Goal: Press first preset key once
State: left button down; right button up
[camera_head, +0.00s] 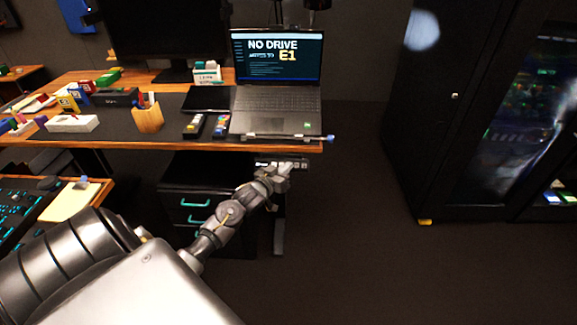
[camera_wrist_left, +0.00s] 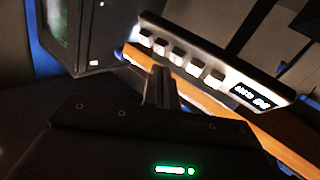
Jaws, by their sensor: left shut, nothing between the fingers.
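A dark control panel (camera_wrist_left: 228,66) with a row of several pale keys (camera_wrist_left: 178,55) and a small lit display (camera_wrist_left: 252,97) runs diagonally across the left wrist view, beside the desk's wooden edge. The display's digits are too blurred to read. In the head view the panel (camera_head: 262,161) is a small dark strip just under the desk's front edge. My left gripper (camera_head: 288,169) is shut and empty at this strip. In the wrist view its fingertips (camera_wrist_left: 159,72) point toward the keys at the row's left part. I cannot tell whether they touch one. My right gripper is not in view.
The wooden desk (camera_head: 130,148) carries a laptop (camera_head: 277,98), a pen holder (camera_head: 147,116) and small boxes. A drawer unit (camera_head: 190,185) stands under it. A black cabinet (camera_head: 425,120) stands at the right. The floor between desk and cabinet is clear.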

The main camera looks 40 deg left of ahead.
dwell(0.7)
pick_arm(q)
jog(key=shift+w+a+f, duration=0.15)
jog(key=shift+w+f, duration=0.15)
jog(key=shift+w+a+f+b, duration=0.2)
jog(key=shift+w+f+b, duration=0.05)
jog(key=shift+b, duration=0.2)
dwell(0.6)
dwell(0.4)
jog(key=shift+s+d+r+p, duration=0.35)
jog(key=shift+s+r+p, duration=0.2)
jog(key=shift+p, duration=0.5)
